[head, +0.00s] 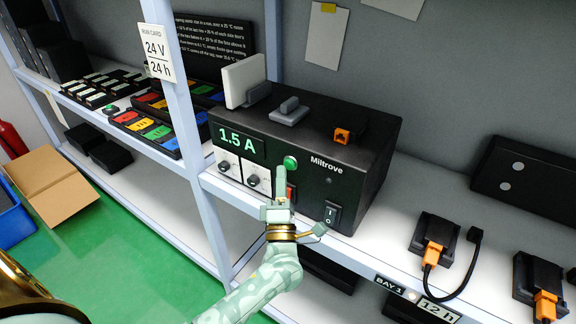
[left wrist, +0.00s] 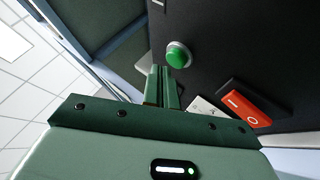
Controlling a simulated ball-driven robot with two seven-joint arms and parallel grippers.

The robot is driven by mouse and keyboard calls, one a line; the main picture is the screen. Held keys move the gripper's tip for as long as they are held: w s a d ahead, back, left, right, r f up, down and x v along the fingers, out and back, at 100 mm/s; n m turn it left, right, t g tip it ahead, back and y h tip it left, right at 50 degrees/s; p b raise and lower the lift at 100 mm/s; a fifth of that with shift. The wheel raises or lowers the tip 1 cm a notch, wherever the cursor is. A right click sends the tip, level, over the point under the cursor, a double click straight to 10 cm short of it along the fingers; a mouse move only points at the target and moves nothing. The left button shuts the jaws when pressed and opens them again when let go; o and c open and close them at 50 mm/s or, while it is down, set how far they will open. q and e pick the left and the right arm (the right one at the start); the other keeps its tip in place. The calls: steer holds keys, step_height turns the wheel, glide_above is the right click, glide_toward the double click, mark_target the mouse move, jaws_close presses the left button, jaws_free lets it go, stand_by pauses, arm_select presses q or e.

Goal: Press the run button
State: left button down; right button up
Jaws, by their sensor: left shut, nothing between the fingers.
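A round green button (head: 290,162) sits on the front panel of the black Miltrove unit (head: 335,178), to the right of its "1.5 A" display (head: 238,143). My left gripper (head: 281,172) is shut and empty, pointing up at the panel just below and left of the button. In the left wrist view, the shut fingers (left wrist: 160,72) end close to the green button (left wrist: 177,54), just beside it in the picture. I cannot tell whether they touch it. My right gripper is not in view.
A red switch (left wrist: 245,104) is near the fingers, partly hidden in the head view. A black rocker switch (head: 332,214) and two knobs (head: 253,180) share the panel. A shelf post (head: 176,90) stands left. Orange-plugged devices (head: 435,248) lie on the shelf at right.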

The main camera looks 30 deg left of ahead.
arm_select(q)
steer(key=shift+w, duration=0.3)
steer(key=shift+w, duration=0.35)
stand_by(0.6)
stand_by(0.3)
steer(key=shift+s, duration=0.8)
steer(key=shift+s, duration=0.1)
steer(key=s+p, duration=0.1)
steer(key=s, duration=0.1)
steer(key=s+p, duration=0.1)
steer(key=s, duration=0.1)
steer(key=shift+s+a+p, duration=0.2)
steer(key=shift+s+p, duration=0.1)
steer(key=shift+s, duration=0.1)
stand_by(0.3)
